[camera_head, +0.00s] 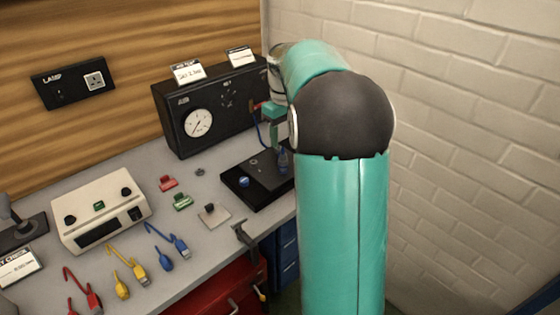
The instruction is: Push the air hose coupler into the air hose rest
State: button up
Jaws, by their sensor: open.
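My gripper (275,137) is at the right end of the bench, in front of the black gauge panel and above a black base plate. It is small and partly hidden by my own arm, with its jaws open. A thin blue hose (258,132) hangs beside it. A small blue piece (283,160), possibly the air hose coupler, stands just below the gripper, over the black base plate (237,185). I cannot tell whether it touches the plate or the gripper. The air hose rest cannot be picked out clearly.
The black gauge panel (182,135) stands behind. Red (168,184) and green (182,202) blocks, a cream box (100,222) and coloured leads lie left. A brick wall (470,150) closes the right side.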

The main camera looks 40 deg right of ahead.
aim_at(283, 153)
jog(key=shift+f, duration=4.5)
jog(key=shift+c, duration=0.2)
grip_shut()
jog(key=shift+r, duration=0.2)
jog(key=shift+r, duration=2.85)
